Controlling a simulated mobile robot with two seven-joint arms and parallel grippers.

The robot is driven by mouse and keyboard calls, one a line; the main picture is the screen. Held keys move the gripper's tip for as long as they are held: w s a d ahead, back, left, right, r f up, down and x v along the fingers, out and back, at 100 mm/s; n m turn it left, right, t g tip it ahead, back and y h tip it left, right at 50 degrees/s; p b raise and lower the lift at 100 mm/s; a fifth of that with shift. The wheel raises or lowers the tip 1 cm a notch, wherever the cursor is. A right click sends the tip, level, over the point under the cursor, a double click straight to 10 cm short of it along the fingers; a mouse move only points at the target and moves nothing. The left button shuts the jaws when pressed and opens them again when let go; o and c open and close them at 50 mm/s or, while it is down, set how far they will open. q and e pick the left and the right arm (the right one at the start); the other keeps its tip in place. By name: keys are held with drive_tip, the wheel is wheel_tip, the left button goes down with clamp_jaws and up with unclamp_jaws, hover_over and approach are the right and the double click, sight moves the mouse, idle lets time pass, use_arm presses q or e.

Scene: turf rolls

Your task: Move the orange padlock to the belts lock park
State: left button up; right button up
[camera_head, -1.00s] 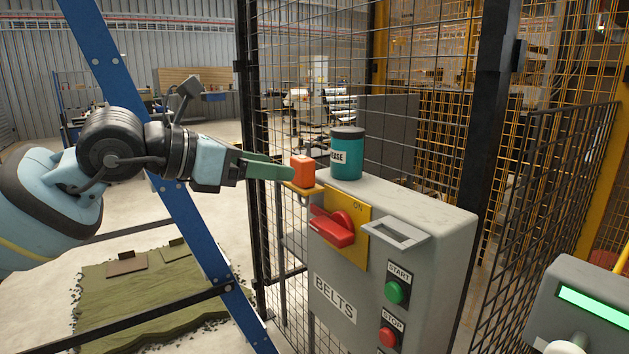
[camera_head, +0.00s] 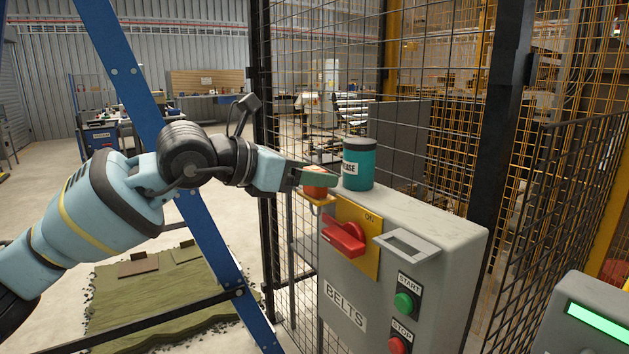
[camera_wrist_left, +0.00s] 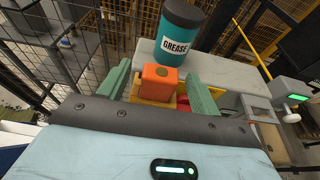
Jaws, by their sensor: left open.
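The orange padlock (camera_head: 315,191) sits on a small yellow-orange ledge (camera_head: 318,201) at the left side of the grey BELTS box (camera_head: 345,308). My left gripper (camera_head: 318,179) is open, with a finger partly covering the padlock in the head view. In the left wrist view, the padlock (camera_wrist_left: 159,84) lies between the two green fingers, with gaps showing at both sides. A grey bracket with a rectangular opening (camera_head: 408,244) juts from the box, right of the red switch handle (camera_head: 343,236). No label marks it as the lock park. My right gripper is not in view.
A teal GREASE can (camera_head: 358,165) stands on the box top close behind the padlock. Mesh fencing (camera_head: 300,110) rises behind the box. A blue slanted post (camera_head: 135,95) stands beside my left arm. START (camera_head: 404,303) and STOP (camera_head: 398,345) buttons sit below the bracket.

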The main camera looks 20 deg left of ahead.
use_arm(q)
drive_tip(key=shift+x, duration=0.8)
drive_tip(key=shift+c, duration=0.3)
drive_tip(key=c, duration=1.1)
drive_tip(key=shift+o, duration=0.2)
